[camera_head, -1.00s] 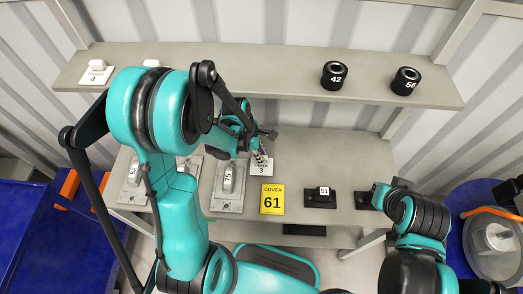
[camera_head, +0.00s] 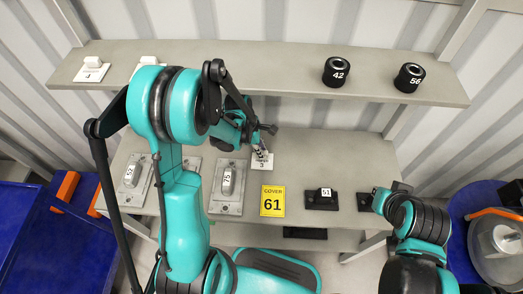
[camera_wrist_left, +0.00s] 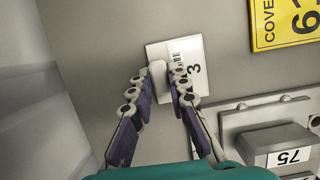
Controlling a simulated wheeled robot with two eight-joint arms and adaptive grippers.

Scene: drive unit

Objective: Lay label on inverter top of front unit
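The label, a white card marked 3 with a white knob, is at mid-table in the head view (camera_head: 262,164) and under my fingers in the left wrist view (camera_wrist_left: 192,52). My left gripper (camera_head: 262,149) is over it. In the left wrist view its fingertips (camera_wrist_left: 157,82) lie on either side of the knob; whether they press on it is unclear. Grey units on metal plates stand left of the label, marked 75 (camera_head: 228,178) and 59 (camera_head: 131,174). I cannot tell which is the front unit's inverter. The right gripper (camera_head: 379,198) is at the right, its fingers unclear.
A yellow cover card 61 (camera_head: 273,201) lies right of unit 75. A black block 51 (camera_head: 322,199) is further right. The upper shelf (camera_head: 240,66) holds black rings 42 (camera_head: 336,72) and 56 (camera_head: 409,78), and a white card (camera_head: 92,69) at left.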

